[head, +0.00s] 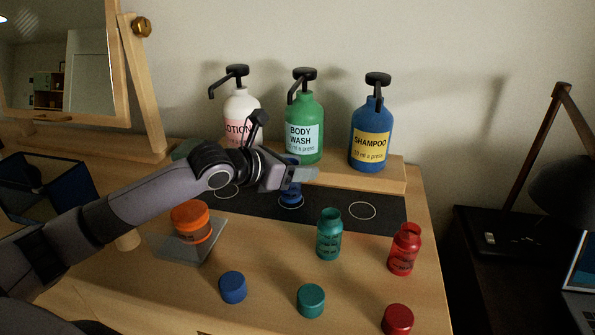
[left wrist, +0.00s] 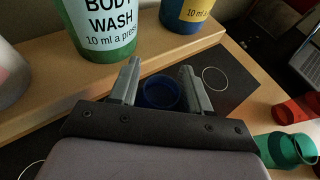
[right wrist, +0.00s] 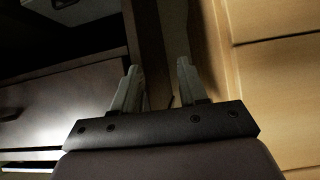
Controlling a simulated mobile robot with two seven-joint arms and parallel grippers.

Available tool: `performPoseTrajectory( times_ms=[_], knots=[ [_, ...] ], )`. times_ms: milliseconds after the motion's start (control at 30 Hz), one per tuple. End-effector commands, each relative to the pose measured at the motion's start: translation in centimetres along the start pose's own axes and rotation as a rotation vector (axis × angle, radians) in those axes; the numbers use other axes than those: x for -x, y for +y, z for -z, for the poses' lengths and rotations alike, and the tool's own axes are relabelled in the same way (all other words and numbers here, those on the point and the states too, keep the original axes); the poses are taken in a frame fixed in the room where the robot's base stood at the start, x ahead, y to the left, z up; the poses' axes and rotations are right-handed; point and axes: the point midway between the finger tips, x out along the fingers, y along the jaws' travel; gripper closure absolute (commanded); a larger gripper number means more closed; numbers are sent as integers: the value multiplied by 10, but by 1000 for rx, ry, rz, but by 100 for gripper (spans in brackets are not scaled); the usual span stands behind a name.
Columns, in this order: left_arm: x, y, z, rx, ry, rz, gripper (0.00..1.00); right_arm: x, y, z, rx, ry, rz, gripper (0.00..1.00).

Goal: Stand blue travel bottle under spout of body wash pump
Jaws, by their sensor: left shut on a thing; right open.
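The blue travel bottle (head: 290,194) stands on the middle white circle of the dark mat (head: 330,209), in front of the green body wash pump (head: 304,128). My left gripper (head: 303,176) is shut on the blue bottle and partly hides it. In the left wrist view the bottle's open round mouth (left wrist: 160,92) shows between the two fingers. The pump's black spout (head: 292,96) points forward and down above the bottle. Whether the mouth is exactly below the spout tip I cannot tell. My right gripper (right wrist: 155,88) is open and empty beside furniture fronts.
A white lotion pump (head: 240,104) and a blue shampoo pump (head: 370,138) share the wooden riser. Teal (head: 329,234) and red (head: 404,249) bottles stand in front. Blue (head: 233,287), teal (head: 311,300) and red (head: 398,319) caps lie nearest. An orange jar (head: 190,220) stands left.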

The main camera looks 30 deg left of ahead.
Motion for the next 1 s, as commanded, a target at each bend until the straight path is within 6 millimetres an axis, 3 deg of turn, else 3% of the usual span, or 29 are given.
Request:
performPoseTrajectory(
  times_ms=[367, 400, 467, 500, 833, 1000],
  knots=[
    [-3, 0, 8, -1, -2, -1, 82, -1, 1, -1, -1, -1, -1, 57],
    [-3, 0, 8, -1, -1, -1, 50, -1, 1, -1, 0, -1, -1, 57],
    [-3, 0, 8, -1, -2, -1, 30, -1, 1, -1, 1, -1, -1, 57],
    [-3, 0, 8, -1, -2, -1, 27, -1, 1, -1, 2, -1, -1, 57],
    [-2, 0, 4, 0, -3, 0, 27, -1, 3, -2, 6, -3, -3, 57],
    [12, 2, 6, -2, -2, -4, 27, -1, 3, -2, 6, -3, -4, 57]
  ],
)
